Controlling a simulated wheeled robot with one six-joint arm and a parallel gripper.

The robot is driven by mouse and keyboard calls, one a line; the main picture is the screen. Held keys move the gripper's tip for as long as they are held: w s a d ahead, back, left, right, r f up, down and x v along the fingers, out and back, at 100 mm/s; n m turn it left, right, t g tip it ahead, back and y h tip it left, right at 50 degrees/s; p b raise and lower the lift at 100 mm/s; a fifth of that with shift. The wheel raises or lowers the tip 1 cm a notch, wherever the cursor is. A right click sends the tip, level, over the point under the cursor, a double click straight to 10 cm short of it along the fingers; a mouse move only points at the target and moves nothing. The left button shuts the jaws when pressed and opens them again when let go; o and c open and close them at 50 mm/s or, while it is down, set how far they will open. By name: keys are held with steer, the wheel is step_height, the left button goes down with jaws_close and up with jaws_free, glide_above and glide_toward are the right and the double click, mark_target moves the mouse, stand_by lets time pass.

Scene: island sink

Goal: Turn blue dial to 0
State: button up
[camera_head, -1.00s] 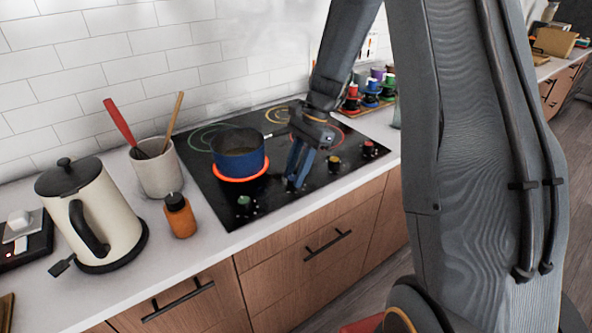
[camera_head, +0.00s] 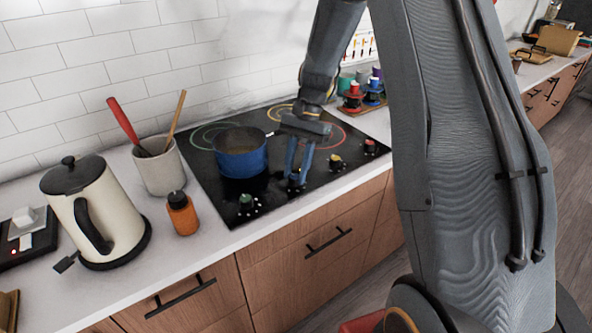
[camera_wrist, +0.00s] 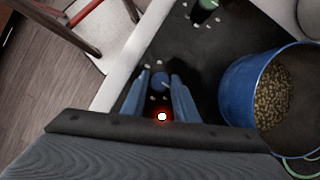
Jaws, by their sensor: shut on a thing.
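The blue dial (camera_wrist: 160,79) sits on the black cooktop between my gripper's fingertips in the wrist view, with white marks around it. A light line shows on its top, though its exact setting is too small to read. My gripper (camera_wrist: 159,82) points down and is shut on the blue dial. In the head view my gripper (camera_head: 297,180) reaches the front of the cooktop (camera_head: 215,190) and mostly hides the dial. The ring under the blue pot is dark.
The blue pot (camera_head: 241,155) stands behind and left of my gripper; it also shows close by in the wrist view (camera_wrist: 238,95). A green dial (camera_head: 246,203), yellow dial (camera_head: 336,162) and red dial (camera_head: 370,147) flank my gripper. An orange bottle (camera_head: 183,213) and kettle (camera_head: 95,210) stand left.

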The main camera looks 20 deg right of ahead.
steer(key=o, duration=1)
steer(key=shift+o, duration=0.2)
steer(key=b+v, duration=0.2)
steer(key=v, duration=0.5)
steer(key=shift+r, duration=0.35)
steer(key=shift+d, duration=0.1)
